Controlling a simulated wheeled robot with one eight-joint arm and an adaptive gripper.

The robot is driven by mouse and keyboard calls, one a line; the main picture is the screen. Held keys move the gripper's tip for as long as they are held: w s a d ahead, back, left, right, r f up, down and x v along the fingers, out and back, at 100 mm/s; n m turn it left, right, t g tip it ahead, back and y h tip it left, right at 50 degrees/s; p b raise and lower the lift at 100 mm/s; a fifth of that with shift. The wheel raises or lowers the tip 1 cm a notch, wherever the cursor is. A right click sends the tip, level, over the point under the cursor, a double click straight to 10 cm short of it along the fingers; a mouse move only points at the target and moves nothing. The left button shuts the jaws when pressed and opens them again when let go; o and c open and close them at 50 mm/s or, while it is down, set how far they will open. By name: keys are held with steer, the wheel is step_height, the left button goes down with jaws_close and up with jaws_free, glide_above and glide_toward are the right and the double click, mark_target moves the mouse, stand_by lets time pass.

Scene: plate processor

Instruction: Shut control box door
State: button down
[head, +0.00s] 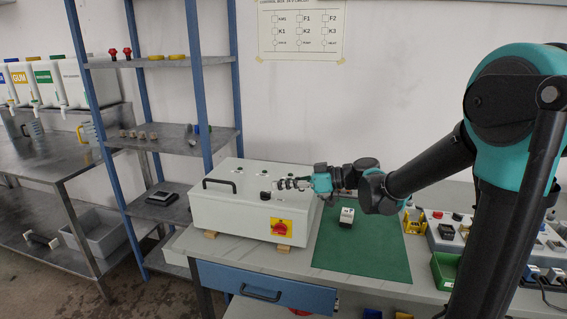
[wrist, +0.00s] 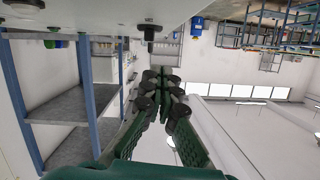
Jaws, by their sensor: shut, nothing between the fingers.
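The control box (head: 228,217) is a light grey case lying on the bench, with its door (head: 225,190) as the top face. A black handle (head: 219,183) is on the door, and a red rotary switch on a yellow plate (head: 281,227) is on the front. The door looks down on the box; I cannot tell whether it is fully closed. My gripper (head: 280,184) is shut and empty, over the door's right part by the small black knobs. In the wrist view, the gripper (wrist: 160,92) shows below a pale box surface (wrist: 90,14) bearing a black knob (wrist: 149,30).
The box rests on wooden blocks (head: 210,234) on the bench (head: 220,251). A green mat (head: 375,257) with a small white device (head: 346,217) lies to the right. A blue-post shelf (head: 150,62) stands behind on the left.

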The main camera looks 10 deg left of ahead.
steer(key=shift+n+t, duration=0.3)
steer(key=shift+n, duration=0.6)
steer(key=shift+s+f, duration=0.25)
steer(key=shift+f, duration=1.05)
steer(key=shift+s+f, duration=0.2)
steer(key=shift+f, duration=1.1)
